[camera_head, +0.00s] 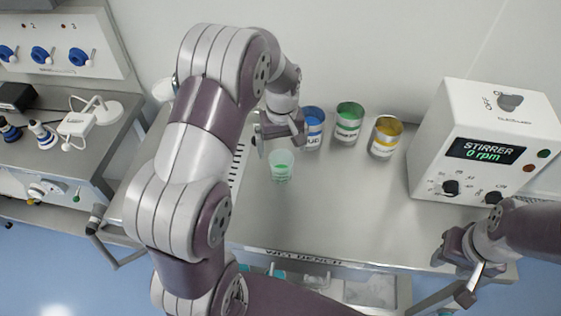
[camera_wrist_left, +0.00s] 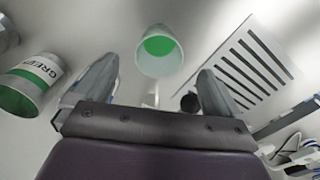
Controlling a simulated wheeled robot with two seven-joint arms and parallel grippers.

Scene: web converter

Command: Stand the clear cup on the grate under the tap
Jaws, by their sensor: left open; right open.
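The clear cup (camera_head: 281,167) stands on the steel bench, with green at its bottom. It also shows in the left wrist view (camera_wrist_left: 159,52), beyond my fingertips and clear of them. The slotted grate (camera_head: 237,168) lies left of the cup, mostly hidden behind my left arm; its slots show plainly in the left wrist view (camera_wrist_left: 246,68). My left gripper (camera_head: 279,137) is open and empty, just behind and above the cup. My right gripper (camera_head: 456,270) is open and empty at the bench's front right corner. I cannot make out the tap in the head view.
Blue (camera_head: 312,128), green (camera_head: 348,124) and yellow (camera_head: 385,137) labelled cans stand along the back. The stirrer box (camera_head: 480,145) stands at the right. A side bench (camera_head: 75,150) with small instruments is at the left. The bench front middle is clear.

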